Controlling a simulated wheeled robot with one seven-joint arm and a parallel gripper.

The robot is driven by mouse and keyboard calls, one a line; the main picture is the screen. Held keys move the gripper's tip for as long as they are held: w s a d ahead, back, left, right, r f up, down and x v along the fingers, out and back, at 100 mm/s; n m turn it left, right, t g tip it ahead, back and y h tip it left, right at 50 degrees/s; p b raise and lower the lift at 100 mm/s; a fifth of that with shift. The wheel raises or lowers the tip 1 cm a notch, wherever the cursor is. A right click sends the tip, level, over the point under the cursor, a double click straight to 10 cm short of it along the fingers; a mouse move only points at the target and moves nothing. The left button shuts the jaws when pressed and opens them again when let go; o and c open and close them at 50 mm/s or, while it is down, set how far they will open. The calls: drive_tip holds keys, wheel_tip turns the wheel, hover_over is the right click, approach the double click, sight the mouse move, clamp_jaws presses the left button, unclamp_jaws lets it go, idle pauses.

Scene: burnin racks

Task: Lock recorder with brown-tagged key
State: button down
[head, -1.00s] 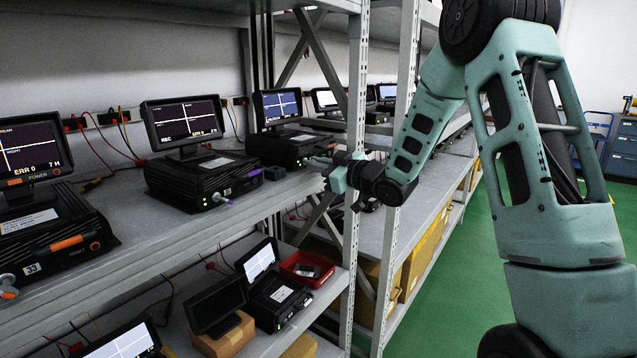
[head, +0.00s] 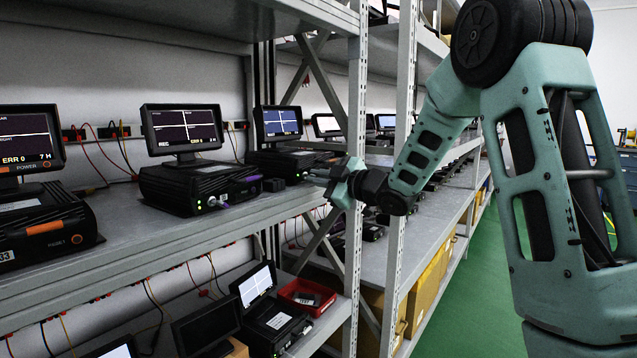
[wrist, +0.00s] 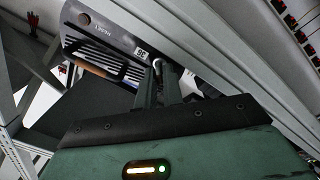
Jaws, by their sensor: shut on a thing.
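The recorder with the brown front strip (wrist: 88,68) fills the upper left of the wrist view, tilted, its number label beside my fingers. It appears to be the third recorder along the shelf in the head view (head: 283,160), with a lit blue screen. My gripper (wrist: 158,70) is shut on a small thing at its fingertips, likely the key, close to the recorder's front. The tag's colour and whether the key sits in the lock cannot be made out. In the head view my gripper (head: 318,175) is just right of this recorder, partly hiding that area.
A recorder with a REC screen (head: 187,185) and purple-tagged key stands left, and one with an orange strip (head: 45,222) farther left. A rack post (head: 357,90) rises close beside my arm. A red tray (head: 305,293) is below.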

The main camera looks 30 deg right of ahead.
drive_tip(key=c, duration=1.9)
unclamp_jaws()
drive_tip(key=shift+s, duration=0.15)
drive_tip(key=b+v, duration=0.1)
drive_tip(key=v, duration=1.6)
drive_tip(key=shift+d, duration=0.1)
